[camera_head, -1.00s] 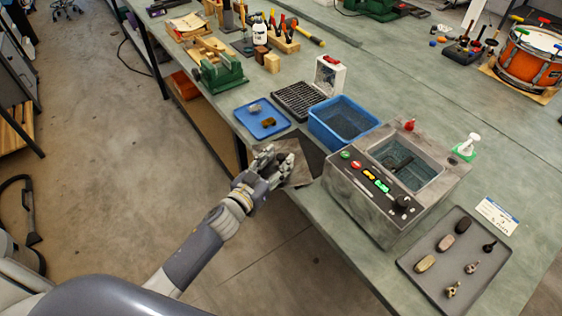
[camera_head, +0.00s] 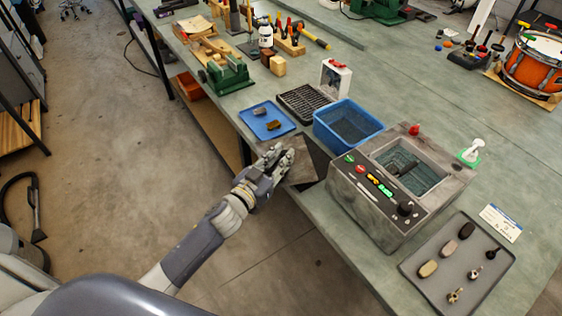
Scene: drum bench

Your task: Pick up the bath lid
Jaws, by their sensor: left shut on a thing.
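The bath lid (camera_head: 299,165) is a flat grey-brown metal plate at the front edge of the bench, left of the bath. My left gripper (camera_head: 283,160) is shut on its left edge. The lid lies over part of a dark mat (camera_head: 319,158); whether it touches the mat is hard to tell. The grey metal bath (camera_head: 377,212) stands uncovered to the right, with liquid and a dark object inside and coloured buttons on its sloped front. My right gripper is out of view.
A blue tray (camera_head: 252,128) with small parts, a black rack (camera_head: 290,96) and a blue tub (camera_head: 367,149) stand behind the lid. A grey tray (camera_head: 422,288) with several parts lies right.

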